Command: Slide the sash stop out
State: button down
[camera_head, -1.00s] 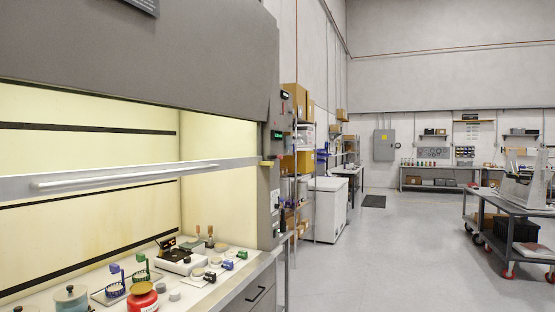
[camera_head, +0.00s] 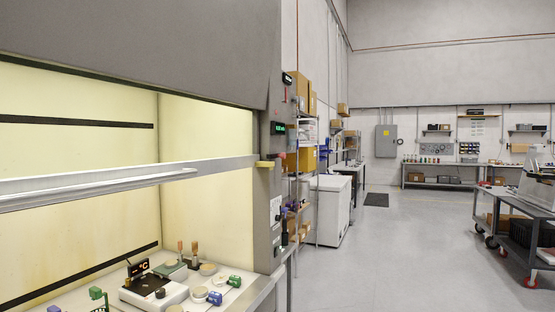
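A fume hood stands at the left with its sash (camera_head: 110,178) partly raised, a grey bar with a long white handle (camera_head: 95,188) across the opening. A small yellow block (camera_head: 265,163), which looks like the sash stop, sits at the right end of the sash bar, against the grey side post (camera_head: 270,215). Whether it is seated in the post or only touching it is too small to tell. My gripper is not in view.
Inside the hood, a hotplate with a lit display (camera_head: 150,285) and several small items stand on the worktop. A white chest (camera_head: 328,210) and shelves (camera_head: 305,160) line the wall beyond. A wheeled cart (camera_head: 515,228) stands at the right. The floor between (camera_head: 400,260) is clear.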

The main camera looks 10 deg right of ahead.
aim_at(283, 155)
jog(key=i+l, duration=0.1)
jog(key=i, duration=0.4)
jog(key=i+l, duration=0.1)
jog(key=i, duration=0.4)
jog(key=i+l+u, duration=0.1)
jog(key=i, duration=0.4)
jog(key=i+l, duration=0.15)
jog(key=i, duration=0.35)
